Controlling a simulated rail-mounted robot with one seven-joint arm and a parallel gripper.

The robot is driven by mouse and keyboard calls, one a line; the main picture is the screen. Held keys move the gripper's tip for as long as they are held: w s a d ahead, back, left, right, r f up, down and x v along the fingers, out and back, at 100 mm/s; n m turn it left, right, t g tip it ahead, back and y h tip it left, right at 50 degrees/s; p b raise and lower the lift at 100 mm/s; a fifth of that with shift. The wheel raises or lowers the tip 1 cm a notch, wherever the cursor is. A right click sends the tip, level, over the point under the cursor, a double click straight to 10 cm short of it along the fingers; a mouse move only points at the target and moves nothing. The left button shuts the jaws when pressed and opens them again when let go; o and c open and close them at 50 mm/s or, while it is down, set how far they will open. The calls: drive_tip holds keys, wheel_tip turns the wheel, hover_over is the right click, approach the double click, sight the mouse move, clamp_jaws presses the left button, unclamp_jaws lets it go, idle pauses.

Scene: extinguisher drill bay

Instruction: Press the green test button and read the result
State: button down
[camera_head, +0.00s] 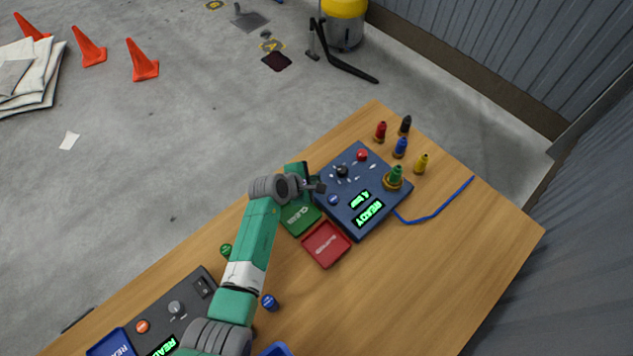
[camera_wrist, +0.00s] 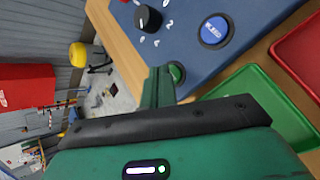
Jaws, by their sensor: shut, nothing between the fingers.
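The blue test box (camera_head: 352,222) stands on the wooden table, with a red button (camera_head: 361,155), a black knob (camera_head: 342,171) and a blue button (camera_head: 334,199). Its lit screen (camera_head: 370,213) reads READY; a smaller lit line (camera_head: 359,199) above is hard to read. In the wrist view, a green button (camera_wrist: 177,72) sits near the box edge, right beside my gripper's tip (camera_wrist: 160,78); I cannot tell if they touch. My gripper (camera_head: 314,184) is shut and empty at the box's left corner, hiding that button in the head view.
A green tray (camera_head: 300,219) and a red tray (camera_head: 326,244) lie by the box's near side. Several coloured plugs, including a yellow one (camera_head: 421,163), stand beyond it. A second, dark device (camera_head: 190,289) lies at the near left.

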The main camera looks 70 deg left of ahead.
drive_tip(key=shift+f+b, duration=0.3)
drive_tip(key=shift+f, duration=0.15)
idle(0.4)
idle(0.3)
drive_tip(key=shift+r+p, duration=0.85)
drive_tip(key=shift+p, duration=0.1)
wheel_tip(320, 180, up, 5)
drive_tip(key=p, duration=0.5)
drive_tip(key=shift+r, duration=0.15)
idle(0.3)
